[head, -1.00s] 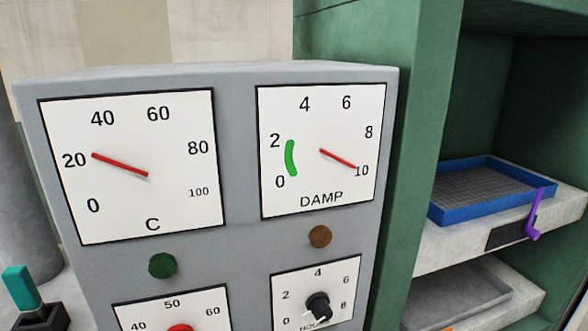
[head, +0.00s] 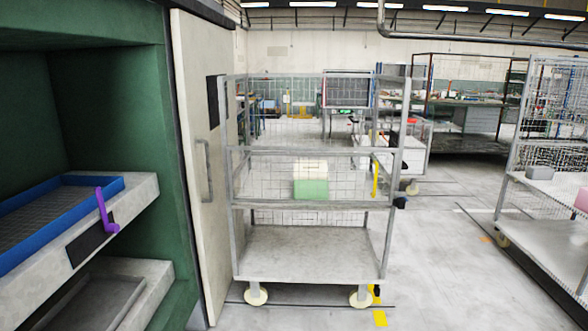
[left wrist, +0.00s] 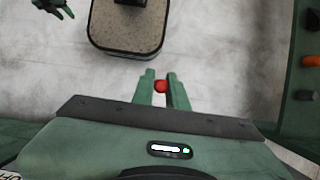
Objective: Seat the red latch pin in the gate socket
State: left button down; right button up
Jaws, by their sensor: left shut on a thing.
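In the left wrist view my left gripper (left wrist: 161,88) is shut on a small red piece, the red latch pin (left wrist: 161,86). Only its rounded red end shows between the green fingers, over pale floor. Neither arm shows in the head view. At the top left of the left wrist view is a dark green forked shape (left wrist: 55,8), perhaps my right gripper, cut by the edge and too small to read. I cannot pick out the gate socket. A wire-mesh cage trolley (head: 310,252) stands mid-view, with a yellow upright bar (head: 375,179) and a black fitting (head: 400,202) at its right side.
Cream and green blocks (head: 311,188) show within the trolley's mesh. Another rack (head: 535,215) stands right. Floor between (head: 440,260) is clear.

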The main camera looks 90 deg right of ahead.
aim_at(401, 207)
jog(key=l+z, duration=0.1)
jog(key=z, duration=1.95)
jog(key=l, duration=0.45)
jog(key=i+l+z, duration=0.1)
jog(key=l, duration=0.3)
jog(key=i+l, duration=0.1)
jog(key=l, duration=0.3)
jog(key=l+z, duration=0.15)
jog(key=l, duration=0.3)
jog(key=i+l, duration=0.15)
jog(key=l, duration=0.25)
jog(key=i+l+z, duration=0.1)
jog(key=l, duration=0.3)
jog(key=i+l, duration=0.1)
jog(key=l, duration=0.35)
